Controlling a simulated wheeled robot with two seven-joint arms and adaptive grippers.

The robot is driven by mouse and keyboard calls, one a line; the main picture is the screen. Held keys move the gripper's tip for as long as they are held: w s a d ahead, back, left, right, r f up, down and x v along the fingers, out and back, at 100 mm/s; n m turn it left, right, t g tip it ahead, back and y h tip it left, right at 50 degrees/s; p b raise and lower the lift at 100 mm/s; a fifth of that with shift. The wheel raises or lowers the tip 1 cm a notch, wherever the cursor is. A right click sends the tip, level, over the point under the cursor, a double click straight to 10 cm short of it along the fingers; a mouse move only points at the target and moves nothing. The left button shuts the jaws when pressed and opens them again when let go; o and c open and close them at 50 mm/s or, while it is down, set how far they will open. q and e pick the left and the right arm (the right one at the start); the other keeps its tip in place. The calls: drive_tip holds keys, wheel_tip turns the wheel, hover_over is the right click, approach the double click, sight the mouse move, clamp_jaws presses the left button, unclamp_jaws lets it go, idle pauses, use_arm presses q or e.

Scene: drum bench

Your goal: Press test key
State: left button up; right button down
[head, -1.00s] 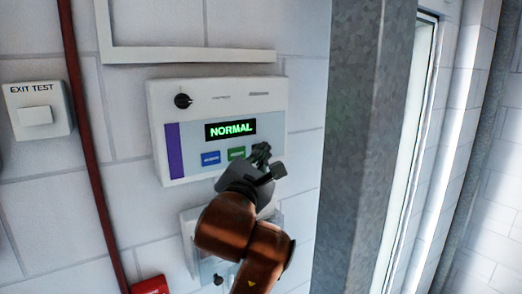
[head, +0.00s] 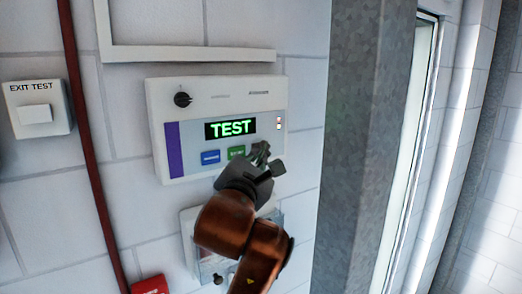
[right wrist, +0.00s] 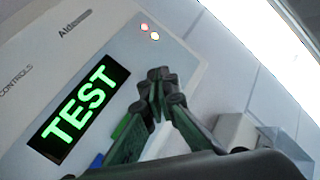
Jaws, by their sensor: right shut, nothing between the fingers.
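The white control panel (head: 159,112) is on the wall, and its display (head: 231,128) reads TEST in green letters. A blue key (head: 210,157) and a green key (head: 236,153) sit below the display. My right gripper (head: 261,150) is shut and empty at the panel's lower right, just right of the green key. In the right wrist view the shut fingertips (right wrist: 162,78) are over the panel face, beside the TEST display (right wrist: 79,116). The fingers hide the panel behind them; I cannot tell whether they touch it. My left gripper is not in view.
Small lights (head: 278,123) are lit on the panel's right side. An EXIT TEST box (head: 37,108), a red pipe (head: 84,130) and a red box (head: 150,285) are to the left. A grey metal column (head: 357,140) stands to the right. Another box is partly hidden below the panel.

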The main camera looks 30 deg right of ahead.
drive_tip(key=shift+s, duration=0.2)
drive_tip(key=s, duration=0.2)
drive_tip(key=s+b, duration=0.1)
drive_tip(key=s, duration=0.3)
drive_tip(key=shift+d, duration=0.25)
drive_tip(key=shift+f, duration=0.1)
idle(0.5)
